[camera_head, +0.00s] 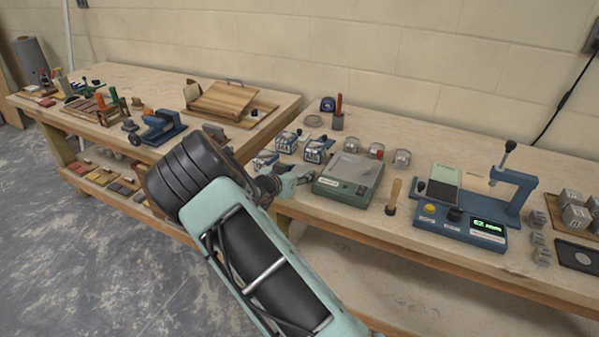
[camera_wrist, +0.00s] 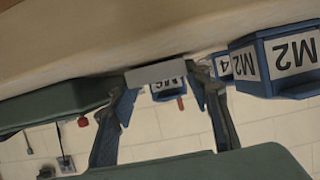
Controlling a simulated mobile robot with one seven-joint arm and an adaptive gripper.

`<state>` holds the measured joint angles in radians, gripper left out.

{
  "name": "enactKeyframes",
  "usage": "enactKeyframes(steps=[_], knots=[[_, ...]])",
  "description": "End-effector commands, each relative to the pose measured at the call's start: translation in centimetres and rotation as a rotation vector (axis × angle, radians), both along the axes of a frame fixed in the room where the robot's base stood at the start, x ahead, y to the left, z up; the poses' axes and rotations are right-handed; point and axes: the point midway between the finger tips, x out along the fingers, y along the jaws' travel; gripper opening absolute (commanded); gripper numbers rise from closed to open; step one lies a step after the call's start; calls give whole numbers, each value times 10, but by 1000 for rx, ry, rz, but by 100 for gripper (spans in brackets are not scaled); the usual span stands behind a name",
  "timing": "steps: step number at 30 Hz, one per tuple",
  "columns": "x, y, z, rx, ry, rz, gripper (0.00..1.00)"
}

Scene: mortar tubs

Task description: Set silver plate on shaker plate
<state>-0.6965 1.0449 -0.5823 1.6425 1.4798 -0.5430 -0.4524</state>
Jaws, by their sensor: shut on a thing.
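In the wrist view, my gripper (camera_wrist: 158,84) is shut on a flat grey piece, the silver plate (camera_wrist: 157,73), seen nearly edge-on between the two fingertips. In the head view my gripper (camera_head: 303,176) is low over the bench, just left of a green box-shaped device. The plate is hard to make out there. The device's flat grey top, which I take as the shaker plate (camera_head: 352,171), looks empty. The device's green side (camera_wrist: 50,106) shows at the left in the wrist view, apart from the held plate.
Blue-framed tubs marked M2 (camera_wrist: 290,58) stand close to my gripper; in the head view they (camera_head: 318,149) are behind it. A wooden-handled tool (camera_head: 393,196) and a blue device with a display (camera_head: 462,222) stand to the right. Small jars (camera_head: 402,158) stand behind the green device.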

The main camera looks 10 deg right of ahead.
Motion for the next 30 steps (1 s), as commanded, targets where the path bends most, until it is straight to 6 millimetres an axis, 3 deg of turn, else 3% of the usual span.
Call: enactKeyframes(steps=[10, 11, 15, 27, 30], knots=[[0, 0, -5, 1, -1, 0, 15], [0, 0, -5, 1, 0, 0, 48], [0, 0, -4, 1, 0, 0, 62], [0, 1, -6, 0, -1, 1, 62], [-11, 10, 2, 4, -1, 1, 62]])
